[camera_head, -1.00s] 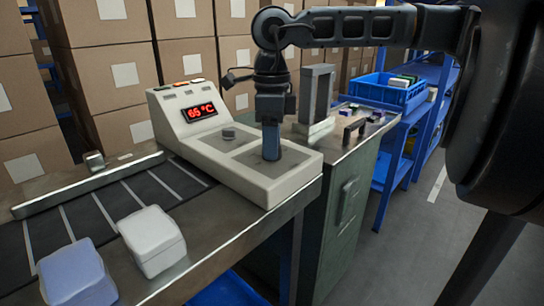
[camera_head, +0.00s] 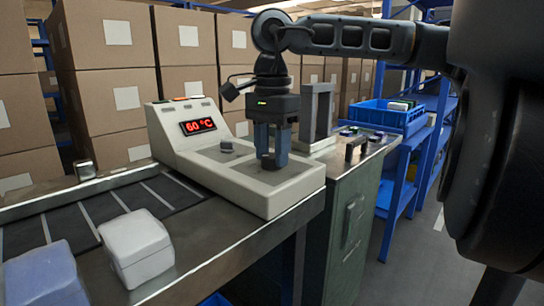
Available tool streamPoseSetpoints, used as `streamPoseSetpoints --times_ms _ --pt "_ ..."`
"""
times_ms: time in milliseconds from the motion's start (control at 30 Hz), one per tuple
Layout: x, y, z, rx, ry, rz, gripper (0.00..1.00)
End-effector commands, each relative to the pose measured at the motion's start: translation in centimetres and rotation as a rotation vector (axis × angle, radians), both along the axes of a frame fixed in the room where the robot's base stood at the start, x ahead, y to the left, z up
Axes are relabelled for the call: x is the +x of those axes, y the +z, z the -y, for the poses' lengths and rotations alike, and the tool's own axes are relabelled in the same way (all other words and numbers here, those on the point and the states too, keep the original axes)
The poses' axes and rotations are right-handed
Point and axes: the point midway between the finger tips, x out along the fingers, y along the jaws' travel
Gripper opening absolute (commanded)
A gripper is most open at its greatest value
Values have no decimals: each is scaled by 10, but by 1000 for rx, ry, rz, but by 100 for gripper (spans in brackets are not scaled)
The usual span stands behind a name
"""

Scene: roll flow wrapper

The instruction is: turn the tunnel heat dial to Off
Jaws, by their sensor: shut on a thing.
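The cream control box (camera_head: 240,182) stands on the metal table, with a red display (camera_head: 198,126) reading 60 °C. My gripper (camera_head: 270,160) points straight down over the right part of the top. Its blue-grey fingers are shut on a dark dial, mostly hidden between and behind them. I cannot read any dial label or pointer, so which dial is the tunnel heat dial cannot be told by its marking.
A white block (camera_head: 136,247) and a bluish block (camera_head: 45,278) are at the front left by the conveyor (camera_head: 95,215). A grey upright frame (camera_head: 317,112) stands just right of my gripper. A blue crate (camera_head: 390,115) is farther right. Stacked cartons fill the back.

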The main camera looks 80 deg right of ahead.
Motion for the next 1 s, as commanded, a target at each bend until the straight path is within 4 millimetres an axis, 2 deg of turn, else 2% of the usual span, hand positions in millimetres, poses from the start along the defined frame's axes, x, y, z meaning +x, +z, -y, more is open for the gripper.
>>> streamPoseSetpoints --times_ms 600,1000 --pt "1 -1 -1 1 560 5 12" --pt "1 0 -1 1 760 4 12"
